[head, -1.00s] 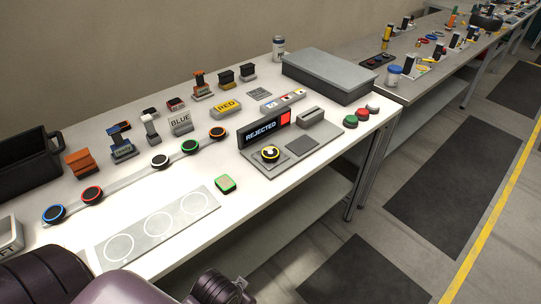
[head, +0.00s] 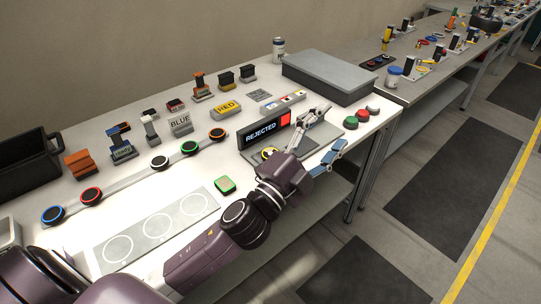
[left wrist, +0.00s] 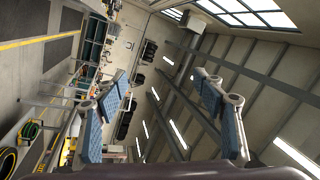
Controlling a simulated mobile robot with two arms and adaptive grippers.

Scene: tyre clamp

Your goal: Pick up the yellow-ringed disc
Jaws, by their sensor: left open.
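The yellow-ringed disc (head: 267,152) sits on the grey station (head: 250,160) below the screen reading REJECTED (head: 262,133); my left arm partly hides it in the head view. My left gripper (head: 333,128) is open and empty, its two fingers spread over the right part of the station and its front edge. The gripper points away to the right, past the disc. In the left wrist view the open fingers (left wrist: 160,80) frame only the tilted room, and the disc does not show there. My right gripper is not in view.
Discs with other rings, such as the blue one (head: 53,214) and green one (head: 190,147), lie along a strip. A mat with three circles (head: 158,225) lies in front. A grey box (head: 330,75) stands behind the station. Red and green buttons (head: 362,115) stand to the right.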

